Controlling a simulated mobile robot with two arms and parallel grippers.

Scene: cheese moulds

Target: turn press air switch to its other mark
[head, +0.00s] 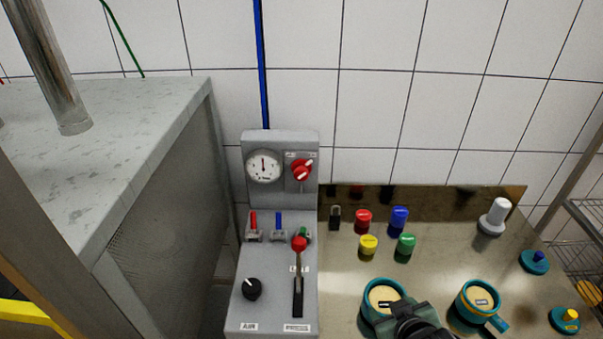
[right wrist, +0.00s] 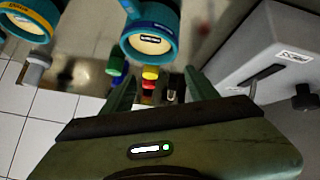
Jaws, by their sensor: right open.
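A grey control console (head: 228,300) stands at the centre. A red rotary switch (head: 302,172) with a pale pointer bar slanting up to the right sits on its upright panel, beside a round gauge (head: 264,166). A black knob (head: 252,289) with a white pointer mark toward the upper left sits on the sloped front.
A red-balled lever (head: 299,243) and small coloured toggles (head: 253,225) stand on the console. Teal moulds (head: 478,299), coloured caps (head: 399,216) and a white-topped item (head: 495,216) stand on the bench (head: 455,235). A tall grey cabinet (head: 150,170) is on the left.

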